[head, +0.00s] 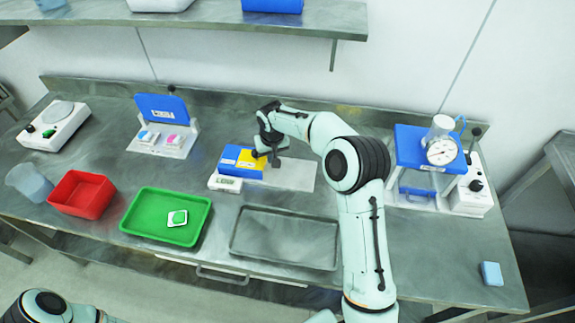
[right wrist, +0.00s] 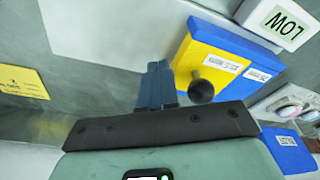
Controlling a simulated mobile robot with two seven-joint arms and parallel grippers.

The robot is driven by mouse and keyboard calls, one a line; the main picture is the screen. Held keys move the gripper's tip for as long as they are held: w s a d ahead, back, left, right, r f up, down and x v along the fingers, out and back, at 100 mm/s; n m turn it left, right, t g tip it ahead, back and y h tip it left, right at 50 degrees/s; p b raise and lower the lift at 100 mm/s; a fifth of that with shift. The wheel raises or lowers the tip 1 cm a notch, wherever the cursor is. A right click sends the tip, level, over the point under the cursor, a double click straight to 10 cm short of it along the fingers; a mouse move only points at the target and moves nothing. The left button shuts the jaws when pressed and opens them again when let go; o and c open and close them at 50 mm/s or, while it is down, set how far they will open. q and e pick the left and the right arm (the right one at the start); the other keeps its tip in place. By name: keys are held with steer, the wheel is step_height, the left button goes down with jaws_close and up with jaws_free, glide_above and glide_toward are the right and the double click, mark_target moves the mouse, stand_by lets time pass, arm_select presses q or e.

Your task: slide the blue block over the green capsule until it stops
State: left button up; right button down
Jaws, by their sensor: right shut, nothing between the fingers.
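A blue block (head: 229,154) with a pale label sits at the left of a yellow block (head: 251,159) on the bench; the blue block (right wrist: 262,68) and yellow block (right wrist: 196,62) also show in the right wrist view. A dark round knob (right wrist: 201,91) stands at the yellow block. My right gripper (head: 274,160) is shut and empty, close to the yellow block's right end; its fingers (right wrist: 157,72) show beside the yellow block. I cannot make out a green capsule at the blocks. A green piece on a white square (head: 177,218) lies in the green tray (head: 130,218). My left gripper is out of view.
A white display unit (head: 226,184) stands before the blocks; it reads LOW in the wrist view (right wrist: 285,25). A pale plate (head: 295,175) lies right of them. A grey tray (head: 285,238), red bin (head: 82,194) and blue stand with gauge (head: 415,148) surround the area.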

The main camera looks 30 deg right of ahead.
step_height(320, 180, up, 8)
steer(key=shift+f, duration=0.2)
stand_by(0.5)
steer(key=shift+f, duration=0.1)
stand_by(0.4)
